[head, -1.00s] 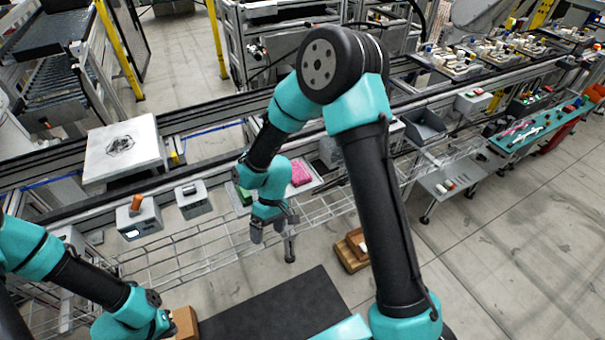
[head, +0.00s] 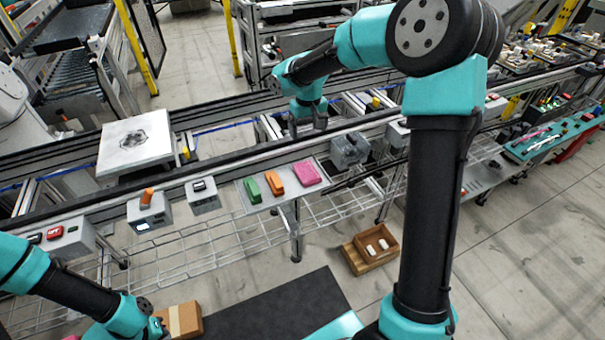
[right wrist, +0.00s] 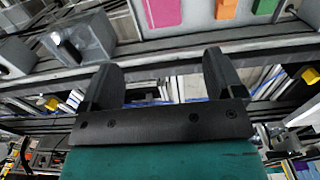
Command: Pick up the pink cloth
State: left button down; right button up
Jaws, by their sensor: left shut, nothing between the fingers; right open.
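The pink cloth (head: 307,173) lies folded at the right end of a small grey shelf, in the head view. It also shows at the top of the right wrist view (right wrist: 162,12). An orange cloth (head: 274,184) and a green cloth (head: 251,190) lie to its left. My right gripper (head: 308,124) is open and empty over the conveyor, beyond the shelf and apart from the pink cloth. Its two spread fingers (right wrist: 163,78) show in the right wrist view. My left gripper (head: 158,328) is low at the left, shut and empty, beside a cardboard box; its fingertips are hard to make out.
The grey shelf (head: 241,188) stands at the conveyor's near side. Grey control boxes (head: 149,212) stand to its left, and a grey device (head: 350,151) to its right. The cardboard box (head: 185,319) is at the bottom. A wooden tray (head: 362,265) is lower down.

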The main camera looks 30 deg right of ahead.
jog(key=shift+f, duration=0.1)
send_over(307, 171)
notch_tip(307, 171, down, 12)
jog(key=shift+f, duration=0.1)
dwell(0.5)
jog(key=shift+f, duration=2.6)
jog(key=c, duration=0.7)
jog(key=shift+r, duration=0.1)
